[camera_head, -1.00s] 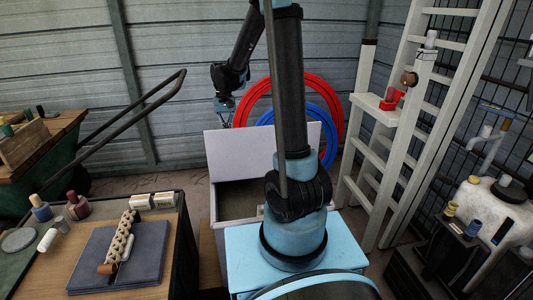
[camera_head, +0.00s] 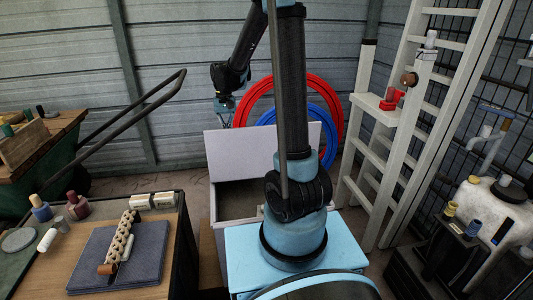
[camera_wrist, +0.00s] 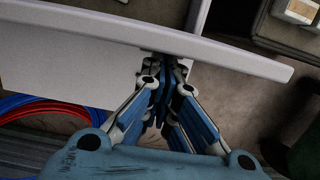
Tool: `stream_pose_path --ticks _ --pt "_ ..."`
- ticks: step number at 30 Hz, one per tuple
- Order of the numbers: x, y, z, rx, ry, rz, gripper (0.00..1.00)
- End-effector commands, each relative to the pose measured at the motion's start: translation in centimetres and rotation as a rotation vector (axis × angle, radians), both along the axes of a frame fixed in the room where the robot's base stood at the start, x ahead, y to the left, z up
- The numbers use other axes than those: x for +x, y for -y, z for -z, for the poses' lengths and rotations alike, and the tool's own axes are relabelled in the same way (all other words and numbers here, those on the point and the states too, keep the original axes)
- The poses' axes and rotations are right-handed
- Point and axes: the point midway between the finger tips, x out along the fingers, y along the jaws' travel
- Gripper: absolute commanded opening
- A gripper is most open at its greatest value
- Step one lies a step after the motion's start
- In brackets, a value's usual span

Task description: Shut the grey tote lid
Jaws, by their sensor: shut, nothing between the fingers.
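The grey tote (camera_head: 213,205) stands on the floor behind my base, its dark inside partly showing. Its lid (camera_head: 228,147) is open and stands roughly upright at the back of the tote. My arm hides part of the lid and tote. My gripper (camera_head: 224,104) is small in the head view, by the lid's upper left part. In the wrist view my gripper (camera_wrist: 164,66) is shut and empty, its fingertips at the long pale edge of the lid (camera_wrist: 225,58). I cannot tell whether they touch it.
Red (camera_head: 338,100) and blue (camera_head: 333,128) hose coils hang behind the lid. A white ladder (camera_head: 420,120) stands at the right. A wooden bench (camera_head: 165,270) with a grey mat and small items is at the left. A dark handle bar (camera_head: 130,105) slants at the back left.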

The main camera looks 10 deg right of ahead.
Motion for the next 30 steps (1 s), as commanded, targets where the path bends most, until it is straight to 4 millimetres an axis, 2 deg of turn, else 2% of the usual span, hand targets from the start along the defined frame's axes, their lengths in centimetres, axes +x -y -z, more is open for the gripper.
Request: stream_pose_path --ticks 9,22,30 --pt "-1.1 0.0 -0.2 0.000 0.000 0.000 0.00" --pt "-1.3 0.0 -0.2 0.000 0.000 0.000 0.00" --pt "-2.3 0.0 -0.3 0.000 0.000 0.000 0.00"
